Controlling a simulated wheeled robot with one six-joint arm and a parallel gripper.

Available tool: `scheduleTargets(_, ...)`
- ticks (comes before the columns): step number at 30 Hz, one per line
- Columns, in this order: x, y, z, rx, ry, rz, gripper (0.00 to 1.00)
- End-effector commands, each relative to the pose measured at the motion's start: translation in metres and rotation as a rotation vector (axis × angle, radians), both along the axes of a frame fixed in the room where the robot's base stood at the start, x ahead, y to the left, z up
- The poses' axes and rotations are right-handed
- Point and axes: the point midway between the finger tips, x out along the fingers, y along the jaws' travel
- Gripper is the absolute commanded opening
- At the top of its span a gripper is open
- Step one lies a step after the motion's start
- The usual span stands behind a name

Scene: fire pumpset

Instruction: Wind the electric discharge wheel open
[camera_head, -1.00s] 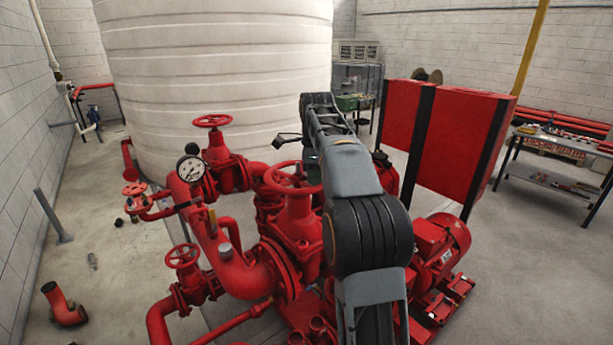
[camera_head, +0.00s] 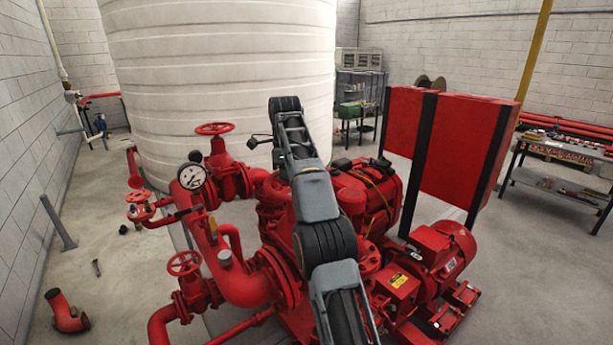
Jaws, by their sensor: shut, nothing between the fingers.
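Several red handwheels show on the pumpset, and I cannot tell by any label which one is the electric discharge wheel. One wheel (camera_head: 215,128) tops the rear valve. A smaller wheel (camera_head: 184,262) is at the front left, and another small wheel (camera_head: 138,196) is at the far left. The large wheel on the central valve is mostly or wholly hidden behind my arm. My arm crosses the middle of the view, over the red pipework. I do not make out my gripper. A small dark part shows left of the arm's upper end, but I cannot tell what it is.
A red electric motor (camera_head: 440,252) stands right of my arm, before a large red panel (camera_head: 465,140). A pressure gauge (camera_head: 192,176) stands among the pipes. A white tank (camera_head: 220,60) rises behind.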

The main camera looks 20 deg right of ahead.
Motion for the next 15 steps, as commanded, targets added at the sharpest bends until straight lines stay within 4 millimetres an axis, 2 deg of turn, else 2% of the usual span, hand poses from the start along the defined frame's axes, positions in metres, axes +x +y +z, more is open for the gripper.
scheduleTargets(6,-0.011,0.021,-0.004,0.003,-0.004,0.002,0.00)
scheduleTargets(15,-0.042,0.035,-0.007,0.004,0.004,-0.003,0.00)
